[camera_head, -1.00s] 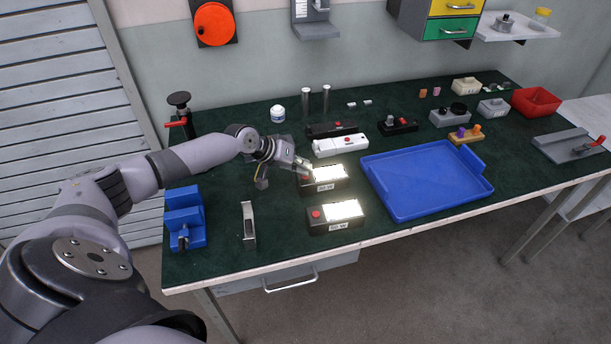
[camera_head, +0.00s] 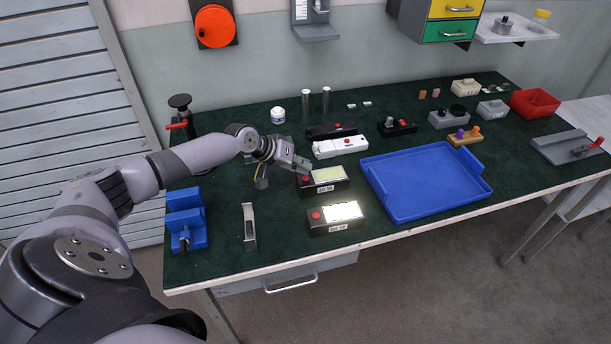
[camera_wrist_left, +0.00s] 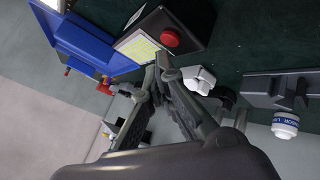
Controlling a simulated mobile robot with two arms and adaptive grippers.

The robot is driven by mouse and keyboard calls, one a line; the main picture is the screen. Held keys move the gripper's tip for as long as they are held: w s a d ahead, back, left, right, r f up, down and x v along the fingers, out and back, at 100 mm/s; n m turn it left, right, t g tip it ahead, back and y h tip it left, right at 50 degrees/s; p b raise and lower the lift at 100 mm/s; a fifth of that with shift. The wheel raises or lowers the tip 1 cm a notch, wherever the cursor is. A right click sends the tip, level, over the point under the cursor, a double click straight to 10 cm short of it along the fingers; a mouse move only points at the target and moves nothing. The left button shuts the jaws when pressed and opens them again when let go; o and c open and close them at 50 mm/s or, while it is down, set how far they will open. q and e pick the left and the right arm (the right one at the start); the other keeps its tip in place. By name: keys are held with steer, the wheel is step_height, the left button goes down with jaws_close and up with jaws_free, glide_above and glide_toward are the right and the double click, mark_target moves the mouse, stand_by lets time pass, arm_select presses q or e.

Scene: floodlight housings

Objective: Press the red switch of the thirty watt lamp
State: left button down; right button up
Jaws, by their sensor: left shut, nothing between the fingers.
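Two black box lamps with red switches stand on the green bench. The back lamp (camera_head: 333,186) has an unlit yellowish panel (camera_head: 329,174); the front lamp (camera_head: 335,228) has a bright white panel. Their labels are too small to read surely. The back lamp's red switch (camera_head: 306,180) is just below my left gripper's tips; in the left wrist view the red switch (camera_wrist_left: 170,38) is fully visible, a little beyond the fingers. My left gripper (camera_head: 303,167) is shut and empty; its fingertips also show in the left wrist view (camera_wrist_left: 164,64). Contact with the switch is not visible.
A blue tray (camera_head: 401,213) lies right of the lamps. A white unit (camera_head: 341,147) and a black unit (camera_head: 331,130) lie behind. A metal stand (camera_head: 249,227) and a blue vise (camera_head: 186,220) are at the left. A white jar (camera_head: 278,115) stands behind my gripper.

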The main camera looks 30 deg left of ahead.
mark_target(303, 176)
arm_select(q)
step_height(303, 176, up, 6)
steer(key=p, duration=0.5)
stand_by(0.5)
